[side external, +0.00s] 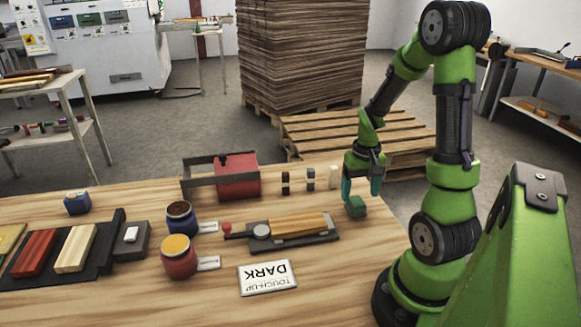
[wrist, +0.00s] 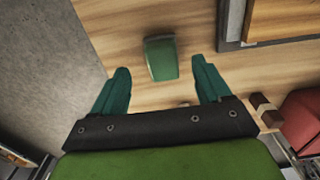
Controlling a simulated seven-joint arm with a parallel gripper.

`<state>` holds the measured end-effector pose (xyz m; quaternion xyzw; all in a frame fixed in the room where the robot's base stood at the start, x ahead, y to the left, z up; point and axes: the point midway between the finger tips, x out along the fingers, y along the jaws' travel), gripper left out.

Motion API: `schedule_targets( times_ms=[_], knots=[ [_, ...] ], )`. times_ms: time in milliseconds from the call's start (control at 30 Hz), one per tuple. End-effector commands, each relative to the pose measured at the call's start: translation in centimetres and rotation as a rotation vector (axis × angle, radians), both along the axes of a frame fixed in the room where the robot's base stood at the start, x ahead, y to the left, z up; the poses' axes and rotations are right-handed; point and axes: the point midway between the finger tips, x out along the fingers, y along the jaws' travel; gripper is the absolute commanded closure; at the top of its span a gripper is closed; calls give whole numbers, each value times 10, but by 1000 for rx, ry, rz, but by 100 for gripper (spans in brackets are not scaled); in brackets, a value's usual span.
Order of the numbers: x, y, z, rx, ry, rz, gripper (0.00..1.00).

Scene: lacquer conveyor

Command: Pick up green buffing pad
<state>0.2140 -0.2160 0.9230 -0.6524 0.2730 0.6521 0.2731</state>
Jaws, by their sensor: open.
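The green buffing pad (side external: 355,207) is a small green block lying on the wooden table near its right edge. In the wrist view the pad (wrist: 161,59) lies ahead of the fingertips, roughly centred between them. My gripper (side external: 361,185) is above the pad in the side view, with its teal fingers pointing down. In the wrist view my gripper (wrist: 160,78) has its two fingers spread wide with nothing between them. The fingers do not appear to touch the pad.
Small blocks (side external: 311,179) and a red box with a dark bar (side external: 237,180) stand left of the gripper. A tool on a dark base (side external: 295,229) lies in front. Two paint pots (side external: 179,258) and a "TOUCH-UP DARK" card (side external: 267,278) are further left. The table's right edge is close.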

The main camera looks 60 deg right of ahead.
Motion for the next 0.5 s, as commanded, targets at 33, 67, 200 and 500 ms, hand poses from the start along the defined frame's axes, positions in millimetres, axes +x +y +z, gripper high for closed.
schedule_targets(
  times_ms=[33,67,200,500],
  knots=[
    [0,1,-5,3,3,0,23],
    [0,1,-9,4,4,0,23],
    [1,3,-31,4,4,1,23],
    [2,2,-51,0,0,0,23]
  ],
)
